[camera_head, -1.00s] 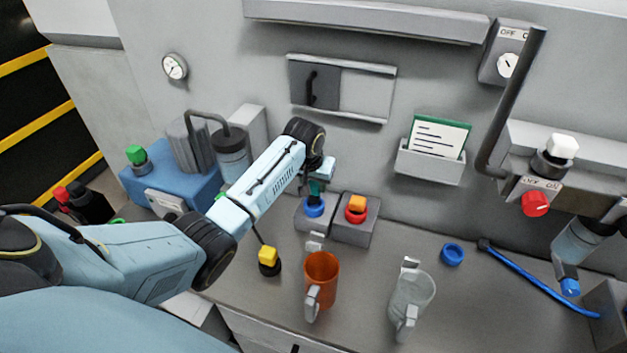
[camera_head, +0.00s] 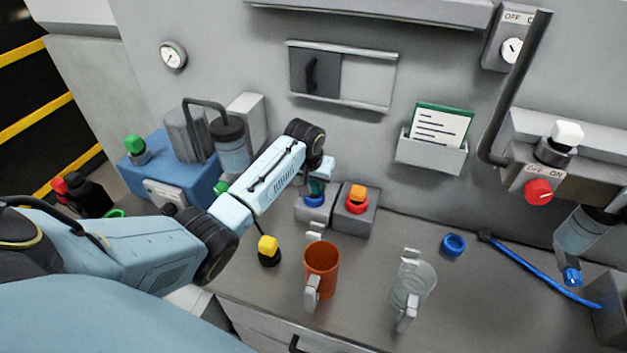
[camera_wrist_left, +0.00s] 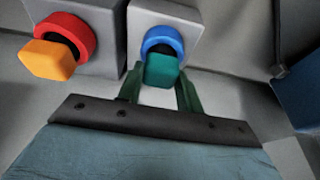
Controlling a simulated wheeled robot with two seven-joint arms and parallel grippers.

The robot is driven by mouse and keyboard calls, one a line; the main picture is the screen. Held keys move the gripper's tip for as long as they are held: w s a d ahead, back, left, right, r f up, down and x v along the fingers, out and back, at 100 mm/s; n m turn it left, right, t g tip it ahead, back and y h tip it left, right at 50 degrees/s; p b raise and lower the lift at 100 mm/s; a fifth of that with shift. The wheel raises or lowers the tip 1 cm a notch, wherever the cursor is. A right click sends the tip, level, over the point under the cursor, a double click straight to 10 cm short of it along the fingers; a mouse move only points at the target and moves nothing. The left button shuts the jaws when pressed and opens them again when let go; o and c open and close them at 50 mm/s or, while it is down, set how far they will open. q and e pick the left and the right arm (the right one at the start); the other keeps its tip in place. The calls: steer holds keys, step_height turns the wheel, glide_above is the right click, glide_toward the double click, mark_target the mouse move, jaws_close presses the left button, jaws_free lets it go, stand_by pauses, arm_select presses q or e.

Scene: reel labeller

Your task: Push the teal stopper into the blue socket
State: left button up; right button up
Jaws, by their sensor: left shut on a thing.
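The teal stopper (camera_wrist_left: 162,72) is between the fingers of my left gripper (camera_wrist_left: 161,90), which is shut on it. The stopper also shows small in the head view (camera_head: 317,187), just below the gripper (camera_head: 318,175). The blue socket (camera_wrist_left: 163,38) is a ring on a grey block and lies right at the stopper's far end; it shows in the head view too (camera_head: 314,200). The stopper overlaps the ring's lower edge in the wrist view, with a dark opening visible behind it. I cannot tell how deep it sits. My right gripper is not in view.
Beside it, a red socket (camera_wrist_left: 73,32) on a grey block holds an orange stopper (camera_wrist_left: 48,60). An orange mug (camera_head: 321,268) and a clear mug (camera_head: 416,285) stand in front. A yellow-topped black piece (camera_head: 268,248) stands left. A blue ring (camera_head: 453,245) lies right.

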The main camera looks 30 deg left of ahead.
arm_select(q)
steer(key=shift+f+p, duration=0.4)
steer(key=shift+p, duration=0.85)
stand_by(2.0)
steer(key=shift+s, duration=0.1)
steer(key=o, duration=1.1)
steer(key=shift+f, duration=0.1)
steer(key=shift+r, duration=0.65)
steer(key=p+v, duration=0.1)
steer(key=v, duration=1.1)
steer(key=shift+s+r, duration=0.1)
